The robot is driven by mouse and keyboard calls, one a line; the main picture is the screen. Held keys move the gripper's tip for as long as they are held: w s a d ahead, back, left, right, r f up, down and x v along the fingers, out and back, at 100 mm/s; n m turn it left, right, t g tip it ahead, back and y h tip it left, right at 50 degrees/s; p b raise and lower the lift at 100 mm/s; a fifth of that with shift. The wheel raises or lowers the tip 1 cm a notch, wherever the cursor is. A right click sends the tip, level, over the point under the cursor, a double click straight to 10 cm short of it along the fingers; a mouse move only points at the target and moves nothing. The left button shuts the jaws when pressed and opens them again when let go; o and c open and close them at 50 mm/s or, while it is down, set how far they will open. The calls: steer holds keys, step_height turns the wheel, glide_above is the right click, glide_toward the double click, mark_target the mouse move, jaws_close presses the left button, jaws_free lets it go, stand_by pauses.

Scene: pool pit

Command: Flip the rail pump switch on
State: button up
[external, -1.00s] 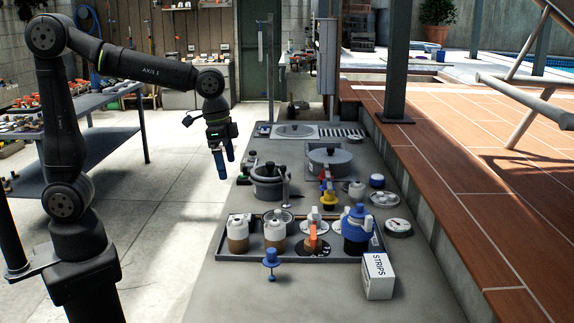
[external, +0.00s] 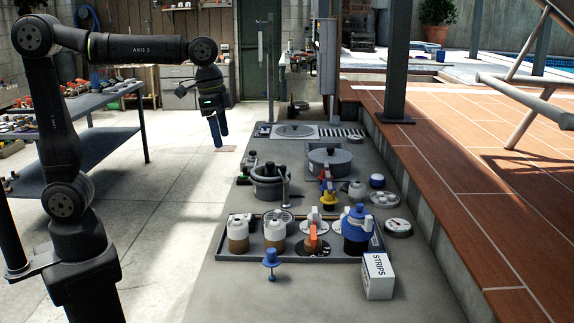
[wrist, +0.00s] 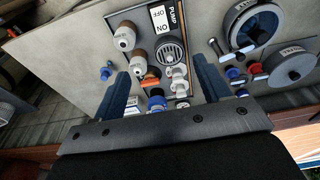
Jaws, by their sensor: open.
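The pump switch (wrist: 161,18) shows at the top of the wrist view as a white plate lettered ON and OFF beside the word PUMP, on a dark panel. Which way it is set is too small to tell. I cannot make it out in the external view. My gripper (external: 219,142) hangs left of the far part of the counter, raised, with blue fingers pointing down. In the wrist view its two fingers (wrist: 161,68) are apart with nothing between them, and the switch lies beyond their tips.
Two brown-and-white bottles (external: 238,236), an orange-handled valve (external: 314,238) and a blue-capped bottle (external: 356,232) stand on the tray (external: 219,248). Grey pots (external: 329,159) stand behind. A blue knob (external: 271,260) and STRIPS box (external: 378,277) are in front. Open floor lies left.

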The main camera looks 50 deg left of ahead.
mark_target(248, 216)
steer(key=shift+t+h, duration=0.7)
steer(key=x, duration=0.5)
steer(key=s+a+x, duration=0.1)
steer(key=x, duration=0.1)
steer(key=shift+w+f, duration=0.1)
steer(key=shift+f, duration=0.35)
jaws_close()
steer(key=shift+f, duration=0.4)
steer(key=x, duration=1.4)
steer(key=shift+a, duration=0.15)
steer(key=shift+f, duration=0.1)
steer(key=shift+f, duration=0.25)
steer(key=shift+r, duration=0.1)
